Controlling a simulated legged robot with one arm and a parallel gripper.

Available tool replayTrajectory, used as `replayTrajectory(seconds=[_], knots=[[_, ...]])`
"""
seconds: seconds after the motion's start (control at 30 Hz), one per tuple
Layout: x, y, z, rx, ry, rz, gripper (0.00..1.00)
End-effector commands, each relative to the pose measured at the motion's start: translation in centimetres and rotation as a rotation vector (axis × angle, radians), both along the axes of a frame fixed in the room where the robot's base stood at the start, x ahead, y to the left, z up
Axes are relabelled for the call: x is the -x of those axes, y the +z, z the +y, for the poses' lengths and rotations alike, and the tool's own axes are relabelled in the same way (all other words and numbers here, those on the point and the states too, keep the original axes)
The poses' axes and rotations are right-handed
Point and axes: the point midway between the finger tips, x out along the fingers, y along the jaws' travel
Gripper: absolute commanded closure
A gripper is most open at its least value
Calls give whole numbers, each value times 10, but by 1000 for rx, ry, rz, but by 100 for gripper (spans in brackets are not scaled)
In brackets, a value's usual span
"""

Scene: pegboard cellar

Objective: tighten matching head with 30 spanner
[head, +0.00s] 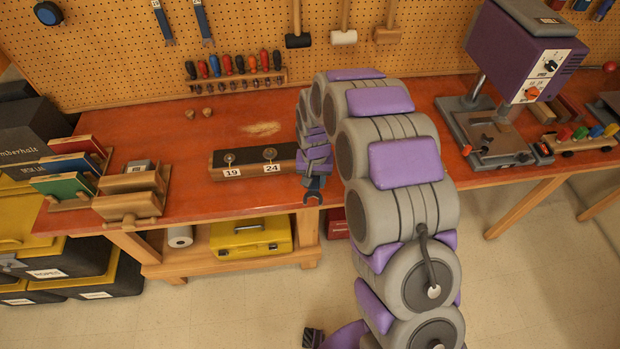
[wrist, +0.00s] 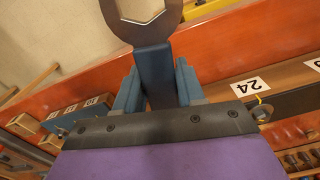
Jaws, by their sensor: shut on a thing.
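My gripper (head: 313,178) is shut on a spanner. In the wrist view the jaws (wrist: 158,88) grip its blue handle (wrist: 153,70), and its bare metal open end (wrist: 170,18) points away from me. The spanner also shows as a small dark blue piece in the head view (head: 313,190), by the bench's front edge. A dark block with a wooden front (head: 225,172) stands on the bench left of my gripper. It carries bolt heads labelled 19 (head: 229,158) and 24 (head: 270,154); my arm hides its right end. The spanner's size mark is not visible.
The orange bench (head: 170,190) has free room behind the block. A wooden vice (head: 133,195) and book-like boards (head: 65,185) stand left. A purple drill press (head: 510,60) and a toy truck (head: 580,140) stand right. Labelled wooden blocks (wrist: 85,112) show in the wrist view.

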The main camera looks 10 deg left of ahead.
Motion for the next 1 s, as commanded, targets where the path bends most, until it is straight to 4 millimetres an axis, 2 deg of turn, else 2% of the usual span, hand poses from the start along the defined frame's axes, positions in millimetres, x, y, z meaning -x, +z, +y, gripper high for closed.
replayTrajectory(seconds=[0.67, 1.0], knots=[[0, -1, -5, -2, 2, -1, 100], [0, -7, 1, 4, 2, -1, 100]])
